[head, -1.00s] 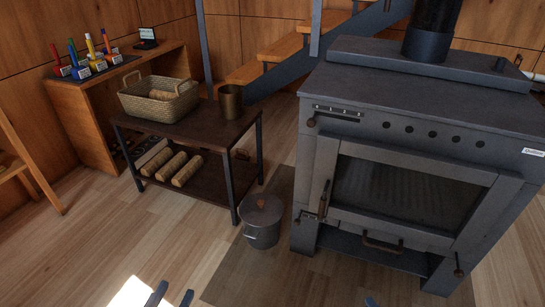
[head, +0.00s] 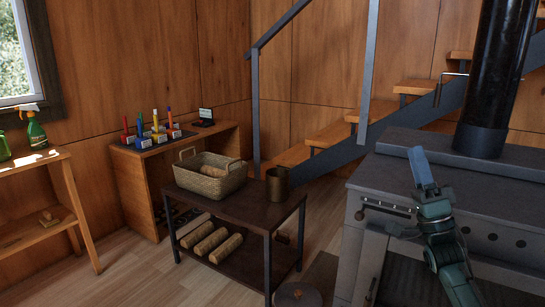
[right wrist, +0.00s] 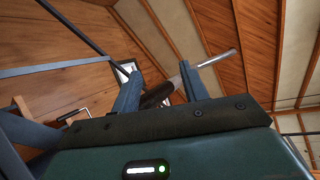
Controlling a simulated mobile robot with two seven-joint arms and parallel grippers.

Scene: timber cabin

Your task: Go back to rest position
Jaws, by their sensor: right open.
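My right gripper (head: 424,172) is raised in front of the stove in the head view, with its blue fingers pointing up. Its fingers (right wrist: 160,71) stand apart in the right wrist view. A dark shape ending in a thin silvery rod (right wrist: 216,59) shows between and past the fingers; I cannot tell how far behind them it is. The right forearm comes up from the bottom right. My left gripper is out of view.
The grey stove (head: 375,178) with its black flue (head: 502,70) stands at right, near my right arm. A low dark table (head: 258,215) holds a wicker basket (head: 225,183) and a brown metal cup (head: 277,185). Logs (head: 211,240) lie underneath.

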